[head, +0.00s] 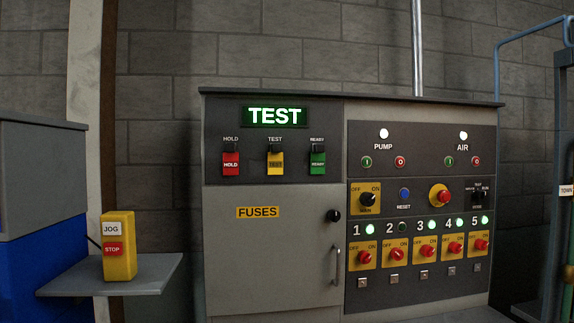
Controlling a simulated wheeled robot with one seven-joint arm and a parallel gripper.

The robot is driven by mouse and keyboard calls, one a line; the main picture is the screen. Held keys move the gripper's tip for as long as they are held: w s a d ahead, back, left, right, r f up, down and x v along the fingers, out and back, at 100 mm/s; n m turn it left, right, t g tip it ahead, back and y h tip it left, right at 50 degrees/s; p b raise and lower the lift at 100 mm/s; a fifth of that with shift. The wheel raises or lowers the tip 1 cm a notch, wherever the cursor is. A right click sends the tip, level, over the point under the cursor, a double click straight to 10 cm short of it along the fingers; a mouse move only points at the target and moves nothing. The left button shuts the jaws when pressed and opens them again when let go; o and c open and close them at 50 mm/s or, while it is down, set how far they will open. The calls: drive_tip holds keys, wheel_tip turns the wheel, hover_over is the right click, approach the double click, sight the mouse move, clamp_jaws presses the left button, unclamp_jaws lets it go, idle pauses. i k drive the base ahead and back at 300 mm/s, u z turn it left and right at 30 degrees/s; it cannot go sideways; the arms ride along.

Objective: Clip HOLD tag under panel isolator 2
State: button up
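The red HOLD tag (231,163) hangs below the HOLD label at the upper left of the grey panel, left of the yellow TEST tag (275,163) and green READY tag (318,163). Isolator 2 (397,254) is a red knob on a yellow plate in the lower row at right, between isolators 1 (363,257) and 3 (428,249). Its lamp (402,227) is dark, while the lamps of the other isolators are green. A small square fitting (394,279) sits under isolator 2, with no tag on it. My gripper is not in view.
A lit green TEST sign (275,116) is above the tags. A FUSES door (268,260) with a handle (335,264) is below them. A yellow JOG/STOP box (119,246) stands on a grey shelf (150,276) at left. A blue rail (499,70) stands at right.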

sight(231, 159)
drive_tip(key=z, duration=1.25)
drive_tip(key=k, duration=1.15)
drive_tip(key=u, duration=1.5)
drive_tip(key=i, duration=1.05)
